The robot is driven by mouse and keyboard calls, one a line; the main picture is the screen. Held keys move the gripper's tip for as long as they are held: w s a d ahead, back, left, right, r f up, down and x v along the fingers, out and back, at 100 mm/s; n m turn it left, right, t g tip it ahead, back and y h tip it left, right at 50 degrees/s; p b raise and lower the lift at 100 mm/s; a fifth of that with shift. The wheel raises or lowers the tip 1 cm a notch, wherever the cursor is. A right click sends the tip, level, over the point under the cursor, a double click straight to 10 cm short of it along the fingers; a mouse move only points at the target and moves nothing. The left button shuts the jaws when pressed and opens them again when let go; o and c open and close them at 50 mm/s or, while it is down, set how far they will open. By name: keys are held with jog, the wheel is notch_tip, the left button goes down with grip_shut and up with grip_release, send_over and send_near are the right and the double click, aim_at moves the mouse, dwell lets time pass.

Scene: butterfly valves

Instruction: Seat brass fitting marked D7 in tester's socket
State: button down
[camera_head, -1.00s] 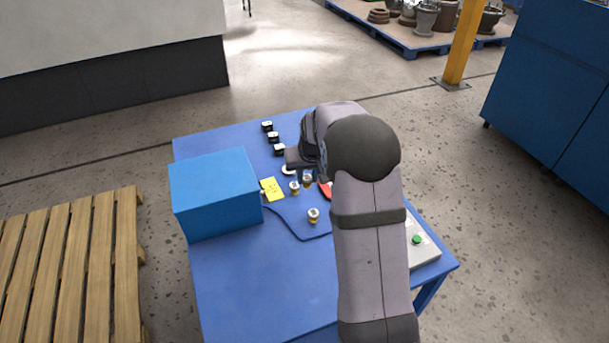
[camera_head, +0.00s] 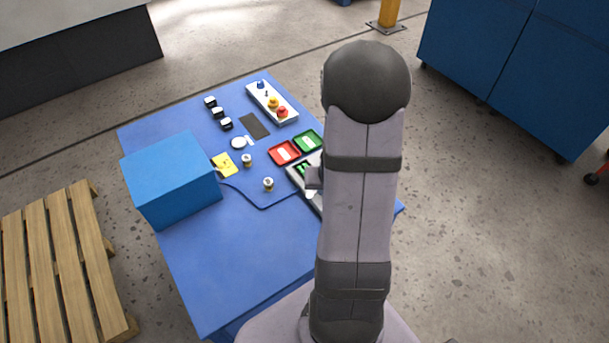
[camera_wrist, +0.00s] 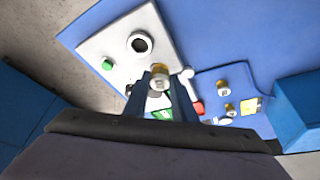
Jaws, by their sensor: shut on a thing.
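My gripper (camera_wrist: 160,95) is shut on a brass fitting (camera_wrist: 160,72) with a pale cap, seen in the wrist view. Any mark on its cap is too blurred to read. The tester (camera_wrist: 118,45) is a light grey box with a round dark socket (camera_wrist: 140,43) and a green button (camera_wrist: 107,64). The held fitting appears apart from the socket, below and right of it in the picture. In the head view my arm hides most of the tester and gripper. Two other fittings stand on the blue table, one by the yellow note (camera_head: 247,160) and one nearer (camera_head: 268,184); their marks are unreadable.
A blue box (camera_head: 170,180) stands at the table's left. A red tray (camera_head: 284,152) and a green tray (camera_head: 308,141) lie near the tester. Black-and-white blocks (camera_head: 218,113) and a white panel with coloured knobs (camera_head: 272,102) are farther back. The table's front left is clear.

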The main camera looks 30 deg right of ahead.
jog(key=shift+m, duration=0.7)
jog(key=s+d+p, duration=0.1)
jog(key=s+d, duration=0.2)
jog(key=shift+d+f, duration=0.1)
jog(key=shift+d, duration=0.05)
jog(key=shift+f, duration=0.1)
jog(key=shift+f+b, duration=1.65)
jog(key=shift+f, duration=0.05)
jog(key=shift+f+b, duration=0.7)
jog(key=shift+f, duration=0.25)
dwell(0.8)
jog(key=c, duration=1)
grip_release()
